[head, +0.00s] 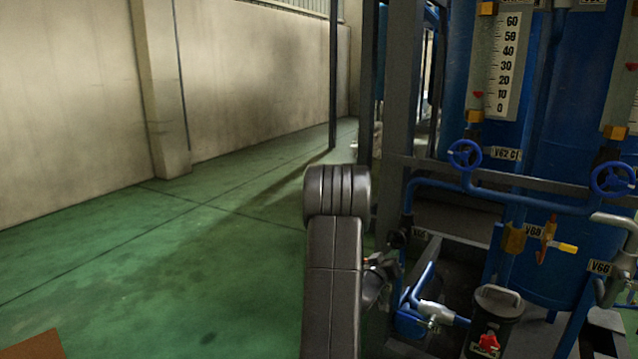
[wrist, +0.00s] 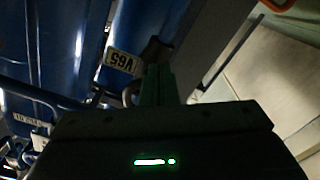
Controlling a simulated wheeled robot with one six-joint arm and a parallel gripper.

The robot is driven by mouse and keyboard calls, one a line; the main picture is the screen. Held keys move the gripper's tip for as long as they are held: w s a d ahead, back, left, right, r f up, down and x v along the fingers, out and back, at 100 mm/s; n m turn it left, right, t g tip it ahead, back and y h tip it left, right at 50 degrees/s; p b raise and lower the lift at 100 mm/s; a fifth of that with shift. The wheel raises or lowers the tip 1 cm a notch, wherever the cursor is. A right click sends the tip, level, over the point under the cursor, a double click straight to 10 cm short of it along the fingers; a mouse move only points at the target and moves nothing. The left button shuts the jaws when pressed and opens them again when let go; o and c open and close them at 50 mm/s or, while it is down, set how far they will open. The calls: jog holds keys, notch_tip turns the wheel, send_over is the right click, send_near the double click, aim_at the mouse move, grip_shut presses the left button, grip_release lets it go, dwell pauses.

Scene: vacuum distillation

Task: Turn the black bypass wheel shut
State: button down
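A small black round part, which looks like the black wheel (head: 397,239), shows in the head view beside a V65 tag (head: 419,233), low on the blue rig. In the wrist view a dark part (wrist: 155,50) is next to the V65 tag (wrist: 122,62), just past my fingertips; it is too dark to make out its rim or spokes. My gripper (wrist: 160,70) points toward it, with its fingers together and no gap seen between them. I cannot tell whether the tips touch the dark part. My arm hides most of the gripper in the head view.
Blue handwheels (head: 465,154) and (head: 613,179) sit above on blue pipes. A yellow-handled valve (head: 556,243) and a black canister with a red knob (head: 489,342) are to the right. A grey post (head: 400,90) stands behind the wheel.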

jog(key=b+v, duration=0.1)
jog(key=v, duration=0.5)
jog(key=shift+f, duration=0.3)
